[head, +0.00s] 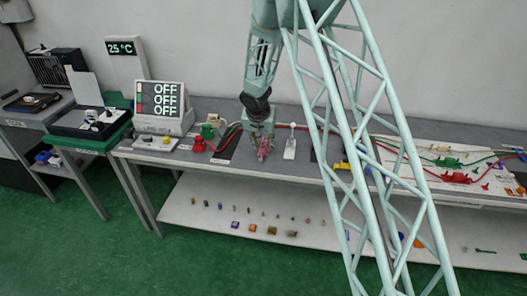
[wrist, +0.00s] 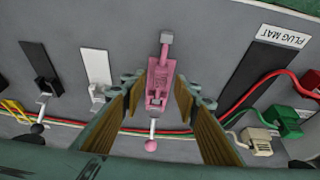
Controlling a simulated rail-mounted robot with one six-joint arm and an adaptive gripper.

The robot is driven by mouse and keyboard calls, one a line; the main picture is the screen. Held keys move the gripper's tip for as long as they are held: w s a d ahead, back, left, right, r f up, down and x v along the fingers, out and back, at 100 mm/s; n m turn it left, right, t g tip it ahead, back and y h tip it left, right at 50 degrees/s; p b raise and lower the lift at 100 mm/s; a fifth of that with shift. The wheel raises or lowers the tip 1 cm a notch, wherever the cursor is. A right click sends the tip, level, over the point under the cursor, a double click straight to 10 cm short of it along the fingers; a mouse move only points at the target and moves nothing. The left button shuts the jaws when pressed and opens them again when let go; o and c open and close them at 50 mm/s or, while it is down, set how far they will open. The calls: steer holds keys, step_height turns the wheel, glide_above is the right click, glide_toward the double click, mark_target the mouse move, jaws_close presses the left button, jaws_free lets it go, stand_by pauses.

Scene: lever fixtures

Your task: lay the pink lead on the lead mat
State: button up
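My gripper (head: 262,150) hangs over the front part of the grey bench in the head view. In the wrist view its two fingers (wrist: 158,92) stand apart, one on each side of a pink piece (wrist: 161,76), with gaps between. The pink piece has a grey block at its far end and a rod with a pink ball (wrist: 151,145) at its near end. It also shows below my gripper in the head view (head: 264,149). I cannot tell whether this is the pink lead or a lever fixture. No mat label reading lead mat is legible.
A dark plug mat (wrist: 262,70) lies right of my gripper in the wrist view, with beige (wrist: 257,140), green (wrist: 285,121) and red plugs near it. White (wrist: 96,66) and black (wrist: 38,62) lever plates are on the left. Red and green cables cross the bench.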

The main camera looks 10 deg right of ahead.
steer(key=shift+x, duration=0.95)
steer(key=shift+c, duration=0.7)
steer(key=c, duration=0.7)
